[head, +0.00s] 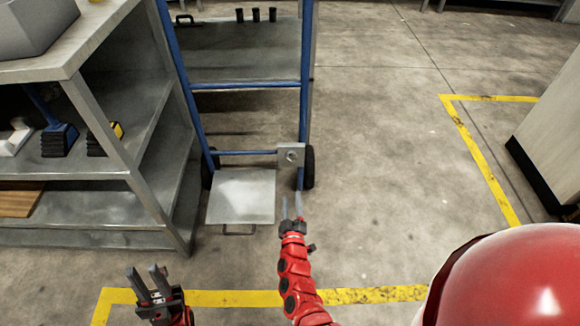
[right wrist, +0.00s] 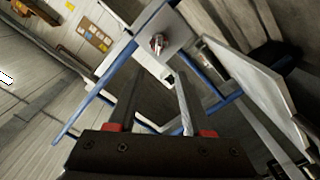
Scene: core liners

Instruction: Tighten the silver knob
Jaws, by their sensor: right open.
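The silver knob (head: 291,155) sits on a small grey plate (head: 284,162) on the lower right of a blue-framed hand truck (head: 306,100). In the right wrist view the knob (right wrist: 157,42) shows on its plate, beyond the fingertips. My right gripper (head: 292,205) is open and empty, a little below the knob in the head view and apart from it. Its two fingers (right wrist: 158,80) show spread in the right wrist view. My left gripper (head: 148,278) is open and empty, low over the floor at the lower left.
The hand truck's metal toe plate (head: 241,196) lies left of my right gripper. A grey shelf unit (head: 112,140) with several tools stands at the left. A pale cabinet (head: 553,140) stands at the right.

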